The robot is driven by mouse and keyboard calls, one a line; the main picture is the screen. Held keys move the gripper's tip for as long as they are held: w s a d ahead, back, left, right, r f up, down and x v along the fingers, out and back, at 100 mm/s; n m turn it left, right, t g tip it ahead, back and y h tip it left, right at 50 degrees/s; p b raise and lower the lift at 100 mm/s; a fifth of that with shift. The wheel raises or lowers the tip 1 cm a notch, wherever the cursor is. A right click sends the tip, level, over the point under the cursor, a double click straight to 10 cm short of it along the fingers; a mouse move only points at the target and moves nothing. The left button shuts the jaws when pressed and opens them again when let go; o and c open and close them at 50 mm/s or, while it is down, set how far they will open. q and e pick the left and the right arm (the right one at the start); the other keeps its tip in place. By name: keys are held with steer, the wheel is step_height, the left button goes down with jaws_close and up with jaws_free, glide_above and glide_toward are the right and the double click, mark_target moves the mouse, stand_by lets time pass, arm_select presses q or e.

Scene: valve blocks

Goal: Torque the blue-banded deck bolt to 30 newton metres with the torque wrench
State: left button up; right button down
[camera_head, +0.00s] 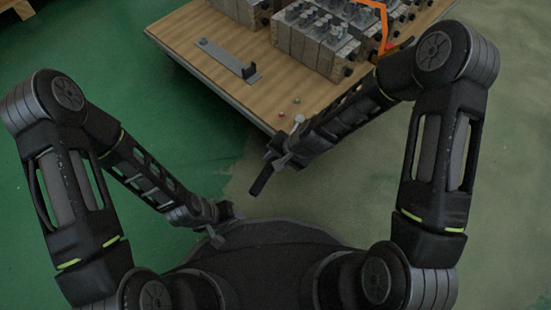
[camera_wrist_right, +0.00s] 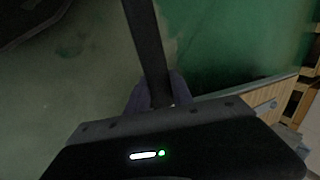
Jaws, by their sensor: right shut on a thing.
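My right gripper (camera_head: 284,158) is shut on the torque wrench (camera_head: 262,180), just off the table's near corner. The wrench's dark handle points down and left, and a pale rounded end (camera_head: 299,119) shows above the gripper. In the right wrist view, the wrench shows as a dark bar (camera_wrist_right: 147,40) running up from between the fingers (camera_wrist_right: 156,98). My left gripper (camera_head: 222,220) hangs low near my base, and its jaw gap is unclear. Grey valve blocks (camera_head: 318,40) with bolts on top stand on the table. I cannot make out a blue band on any bolt.
The wooden table (camera_head: 195,25) has a long flat grey bracket (camera_head: 226,58) with an upright end. A small red spot (camera_head: 281,114) and a green spot (camera_head: 296,100) lie near its corner. An orange frame (camera_head: 384,22) rises by the blocks. Open floor surrounds the table.

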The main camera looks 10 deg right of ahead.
steer(key=shift+s+d+n+g, duration=0.2)
steer(key=shift+s+d+n, duration=0.15)
steer(key=shift+d+n, duration=0.15)
steer(key=shift+s+d+n+g, duration=0.2)
steer(key=shift+s+d+n, duration=0.2)
steer(key=shift+d, duration=0.2)
steer(key=shift+r, duration=0.2)
steer(key=shift+r, duration=0.45)
steer(key=shift+p, duration=0.3)
step_height(320, 180, up, 6)
steer(key=p, duration=0.4)
steer(key=shift+f+p, duration=0.1)
steer(key=shift+p, duration=0.25)
